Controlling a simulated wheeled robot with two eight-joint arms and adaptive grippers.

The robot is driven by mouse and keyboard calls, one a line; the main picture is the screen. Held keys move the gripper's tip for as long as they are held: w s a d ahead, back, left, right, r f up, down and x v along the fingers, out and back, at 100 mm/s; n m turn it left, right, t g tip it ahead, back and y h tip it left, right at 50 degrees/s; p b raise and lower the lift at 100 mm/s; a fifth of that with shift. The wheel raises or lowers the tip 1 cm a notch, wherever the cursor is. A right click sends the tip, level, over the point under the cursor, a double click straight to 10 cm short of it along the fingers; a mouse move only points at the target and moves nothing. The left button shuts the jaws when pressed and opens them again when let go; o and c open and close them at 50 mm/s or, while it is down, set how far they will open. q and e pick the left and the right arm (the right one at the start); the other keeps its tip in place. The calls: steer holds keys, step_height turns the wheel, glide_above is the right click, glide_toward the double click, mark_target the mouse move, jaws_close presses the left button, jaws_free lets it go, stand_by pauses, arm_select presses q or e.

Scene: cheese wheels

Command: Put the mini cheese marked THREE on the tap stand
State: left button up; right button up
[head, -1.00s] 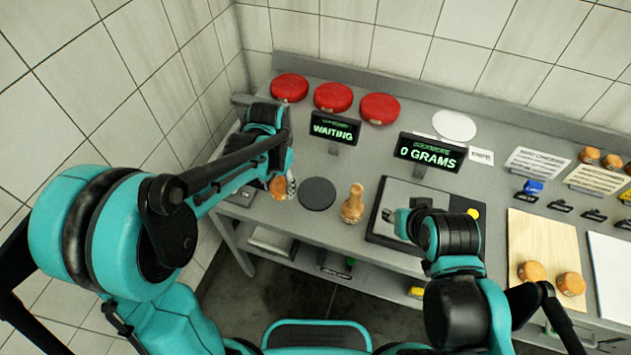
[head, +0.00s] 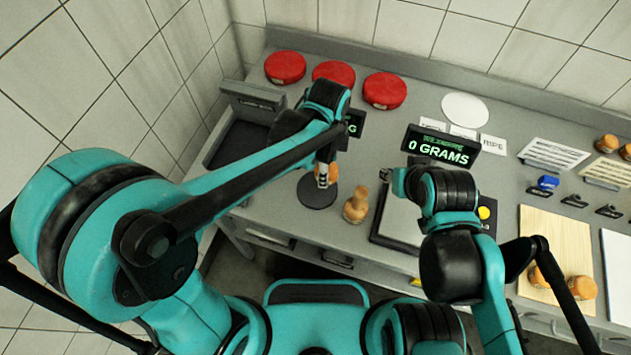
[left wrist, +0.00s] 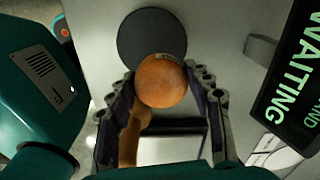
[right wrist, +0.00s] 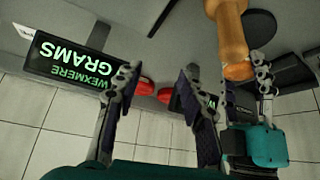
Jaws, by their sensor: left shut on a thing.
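My left gripper (head: 322,178) is shut on a small orange mini cheese (left wrist: 161,82), with one finger on each side of it. A small label shows at the cheese's edge, but I cannot read it. The dark round disc, apparently the tap stand (head: 317,196), lies by the cheese and is partly covered by it in the left wrist view (left wrist: 150,32). I cannot tell the height of the cheese above it. My right gripper (right wrist: 160,85) is open and empty, over the left part of the scale (head: 398,222).
A wooden mallet (head: 356,205) stands just right of the disc. The WAITING display (left wrist: 294,75) is behind it, mostly hidden by my left arm in the head view. Red cheese wheels (head: 383,90) line the back.

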mark_target(315, 188)
arm_select(q)
steer(key=shift+s+a+f, duration=0.2)
steer(key=shift+a+f, duration=0.25)
steer(key=shift+a, duration=0.15)
steer(key=shift+s+a+f, duration=0.2)
steer(key=shift+a+f, duration=0.2)
steer(key=shift+a, duration=0.15)
steer(key=shift+f+b, duration=0.95)
steer(key=shift+f, duration=0.9)
steer(key=shift+f, duration=0.2)
steer(key=o, duration=1.2)
steer(key=shift+r, duration=0.1)
